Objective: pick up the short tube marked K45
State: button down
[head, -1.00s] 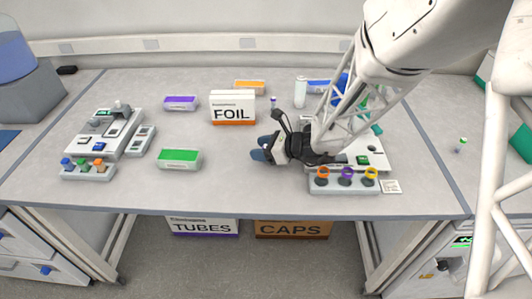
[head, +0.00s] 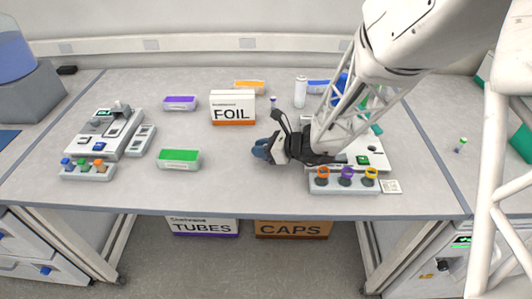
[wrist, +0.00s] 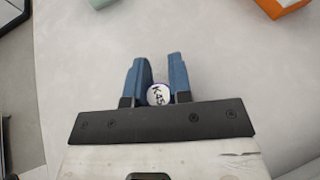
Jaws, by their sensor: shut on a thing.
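The short tube marked K45 (wrist: 159,94) shows its white round top with black lettering in the wrist view, between the two blue fingers of my gripper (wrist: 160,75). My gripper is shut on it. In the head view my gripper (head: 262,150) is low over the middle of the bench, in front of the FOIL box. The tube is hidden behind the fingers there, so I cannot tell whether it touches the bench.
The FOIL box (head: 233,107) stands just behind my gripper. A green-topped tray (head: 179,158) lies to the left. A rack with orange, purple and yellow rings (head: 344,180) is at the front right. Bare bench lies in front of my gripper.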

jog(key=shift+r, duration=0.15)
jog(key=shift+r, duration=0.5)
jog(key=shift+s+d+r, duration=0.1)
jog(key=shift+s+r, duration=0.1)
jog(key=shift+r, duration=0.4)
jog(key=shift+s+d+r, duration=0.1)
jog(key=shift+s+r, duration=0.05)
jog(key=shift+r, duration=0.45)
jog(key=s+d, duration=0.1)
jog(key=s, duration=0.3)
jog(key=s+d+r, duration=0.1)
jog(key=s+d, duration=0.1)
jog(key=s, duration=0.3)
jog(key=s+d, duration=0.2)
jog(key=s, duration=0.3)
jog(key=shift+s+r, duration=0.15)
